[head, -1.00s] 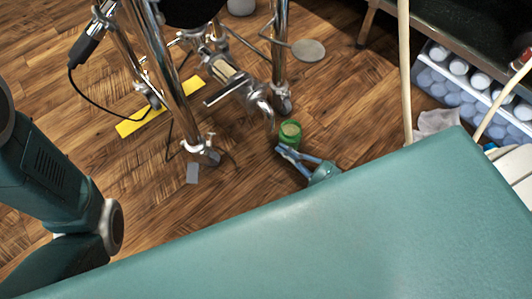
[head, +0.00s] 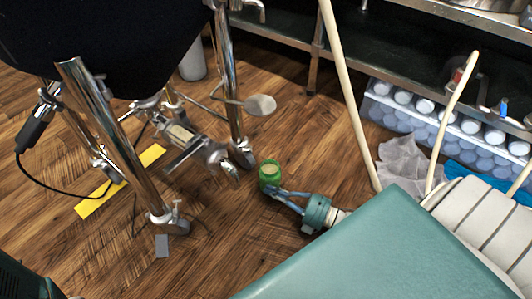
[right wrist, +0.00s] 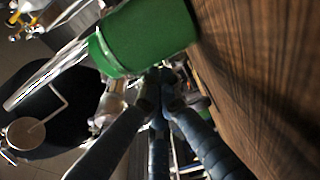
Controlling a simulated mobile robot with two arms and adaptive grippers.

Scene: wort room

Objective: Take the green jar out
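The green jar (head: 270,176) stands upright on the wooden floor, close to a foot of a steel-legged stand, with a tan top showing. In the right wrist view the green jar (right wrist: 148,36) looms large just past the fingertips and off to one side of them. My right gripper (head: 267,190) reaches the near side of the jar. Its blue-grey fingers (right wrist: 160,84) draw together at the tips, with nothing seen between them. Whether they touch the jar I cannot tell. My left gripper is out of view.
A black vessel (head: 100,35) on steel legs (head: 115,140) stands left of the jar, with pipework beneath. A pale slanted pole (head: 348,95) rises at right. A crate of bottles (head: 440,125) sits under the dark shelf. Floor right of the jar is clear.

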